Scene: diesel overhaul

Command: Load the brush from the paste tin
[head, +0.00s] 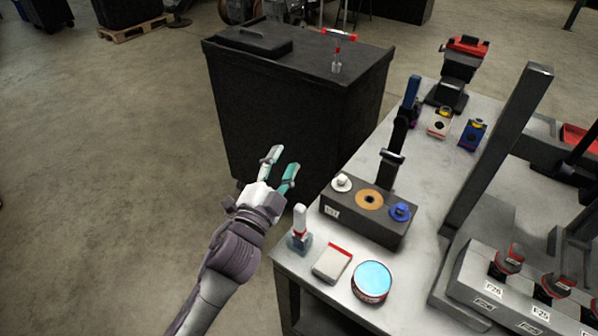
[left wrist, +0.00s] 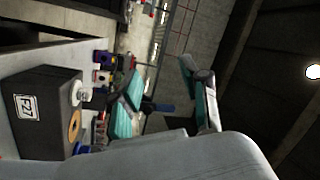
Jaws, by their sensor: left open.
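A round tin (head: 372,281) with a light blue top and a dark red side stands near the front of the grey bench. My left gripper (head: 281,166) is open and empty, up and left of both, over the floor beside the bench. Its teal fingers also show apart in the left wrist view (left wrist: 163,95). My right gripper is in neither view.
A black block (head: 365,226) with white, orange and blue fittings sits behind the tin; it also shows in the left wrist view (left wrist: 44,135). A white-and-red box (head: 332,263) lies between holder and tin. A dark cabinet (head: 300,95) stands behind my gripper.

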